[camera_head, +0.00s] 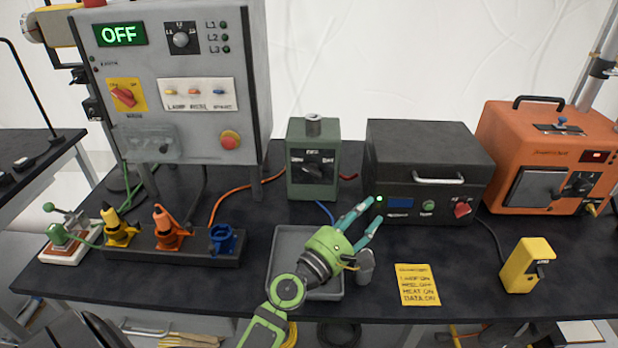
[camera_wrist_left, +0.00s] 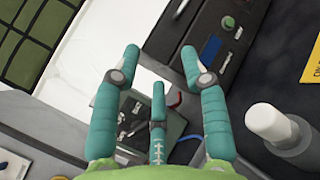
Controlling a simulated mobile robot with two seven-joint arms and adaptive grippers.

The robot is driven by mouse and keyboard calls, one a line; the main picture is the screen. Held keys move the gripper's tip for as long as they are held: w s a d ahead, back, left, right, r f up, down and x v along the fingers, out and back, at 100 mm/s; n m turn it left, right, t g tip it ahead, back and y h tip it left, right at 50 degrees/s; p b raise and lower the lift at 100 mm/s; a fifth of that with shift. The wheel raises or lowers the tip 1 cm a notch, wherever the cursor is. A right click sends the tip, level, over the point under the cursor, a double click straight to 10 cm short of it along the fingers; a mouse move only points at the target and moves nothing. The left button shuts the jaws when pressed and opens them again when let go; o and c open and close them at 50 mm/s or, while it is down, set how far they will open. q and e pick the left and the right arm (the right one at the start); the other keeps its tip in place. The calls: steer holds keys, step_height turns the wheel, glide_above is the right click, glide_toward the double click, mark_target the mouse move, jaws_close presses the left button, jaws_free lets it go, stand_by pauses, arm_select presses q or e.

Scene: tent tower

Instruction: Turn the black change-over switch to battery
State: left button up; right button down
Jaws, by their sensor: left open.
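The black change-over switch (camera_head: 319,168) is on the front face of a grey-green box (camera_head: 298,187) at the back middle of the table. Small white labels lie left, right and above its knob; I cannot tell for sure which one it points at. My left gripper (camera_head: 372,212) is open and empty, in front of and to the right of the box, apart from the switch. In the left wrist view, my open fingers (camera_wrist_left: 160,62) spread around the view of the box, and the switch (camera_wrist_left: 132,116) shows behind the fingers, partly covered.
A black case (camera_head: 430,145) stands right of the box, with an orange unit (camera_head: 540,150) beyond. A grey panel (camera_head: 178,140) and colored plugs stand left. A grey tray (camera_head: 283,262), a small grey cylinder (camera_head: 365,267) and a yellow note (camera_head: 417,285) lie near my left arm.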

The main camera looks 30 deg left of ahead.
arm_select(q)
steer(key=w+a+n+y, duration=0.4)
steer(key=a+n+y, duration=0.6)
steer(key=n, duration=0.6)
steer(key=n+g+y, duration=0.3)
steer(key=n+g, duration=0.2)
steer(key=n, duration=0.6)
glide_toward(312, 170)
steer(key=w+a+f, duration=0.1)
steer(key=w+a, duration=0.1)
steer(key=x, duration=0.6)
steer(key=shift+w, duration=0.15)
steer(key=shift+a+r, duration=0.1)
steer(key=shift+a, duration=0.05)
steer(key=c, duration=0.8)
